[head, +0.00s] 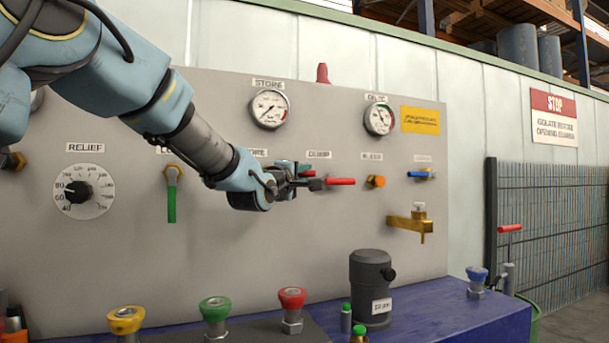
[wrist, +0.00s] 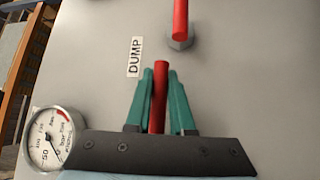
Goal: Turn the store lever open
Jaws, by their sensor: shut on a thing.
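The store lever (wrist: 158,100) is a red handle between the two green fingers of my gripper (wrist: 160,90) in the wrist view. My gripper (head: 305,174) is shut on it, close to the grey panel (head: 330,230). In the head view the lever is mostly hidden by the fingers, and its pivot is hidden behind my gripper. The handle appears to lie about level, pointing right towards the dump lever. The STORE label is partly covered by my arm.
The red dump lever (head: 340,181) is level just right of my gripper; its nut (wrist: 180,43) shows in the wrist view. The store gauge (head: 270,106) is above. An orange knob (head: 376,181), blue lever (head: 421,174) and brass tap (head: 412,223) are farther right.

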